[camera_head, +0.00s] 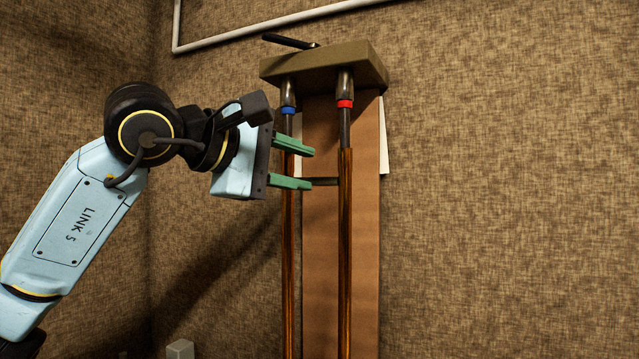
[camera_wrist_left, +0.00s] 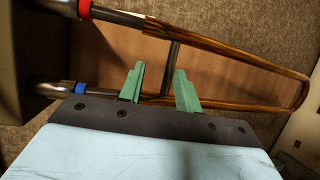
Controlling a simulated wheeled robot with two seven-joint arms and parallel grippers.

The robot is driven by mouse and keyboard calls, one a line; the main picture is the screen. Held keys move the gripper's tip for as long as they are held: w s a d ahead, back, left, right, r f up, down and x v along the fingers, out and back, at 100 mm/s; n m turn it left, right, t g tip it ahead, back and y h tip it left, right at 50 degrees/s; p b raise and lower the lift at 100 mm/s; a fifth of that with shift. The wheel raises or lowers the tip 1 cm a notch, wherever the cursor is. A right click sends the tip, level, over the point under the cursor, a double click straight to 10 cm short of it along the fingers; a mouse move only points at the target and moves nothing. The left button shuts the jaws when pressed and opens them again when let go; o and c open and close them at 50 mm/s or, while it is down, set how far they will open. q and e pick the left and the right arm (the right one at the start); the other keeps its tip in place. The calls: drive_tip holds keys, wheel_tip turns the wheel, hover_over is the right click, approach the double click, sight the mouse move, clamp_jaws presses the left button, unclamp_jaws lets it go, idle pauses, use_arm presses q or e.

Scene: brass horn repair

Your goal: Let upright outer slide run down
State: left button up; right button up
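The outer slide (camera_head: 345,230) hangs upright as two dark brass-striped tubes, joined by a dark cross brace (camera_head: 324,182). Thinner inner tubes (camera_head: 344,128) show above it, below a red ring (camera_head: 345,104) and a blue ring (camera_head: 288,110). The slide's curved bottom bow shows in the left wrist view (camera_wrist_left: 303,92); the head view cuts it off. My left gripper (camera_head: 297,164) is open at the left tube, its green fingers one above the other and overlapping that tube. In the left wrist view the brace (camera_wrist_left: 173,58) appears between the fingertips (camera_wrist_left: 160,80); contact is unclear. My right gripper is out of view.
An olive holder block (camera_head: 325,62) with a dark handle (camera_head: 290,41) holds the tube tops. A brown board (camera_head: 365,250) stands close behind the slide. A pale pipe (camera_head: 260,25) runs along the wall. Space right of the board is clear.

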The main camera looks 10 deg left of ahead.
use_arm(q)
drive_tip(key=b+v, duration=0.1)
drive_tip(key=v, duration=0.6)
drive_tip(key=shift+s+a, duration=0.15)
drive_tip(key=shift+s, duration=0.15)
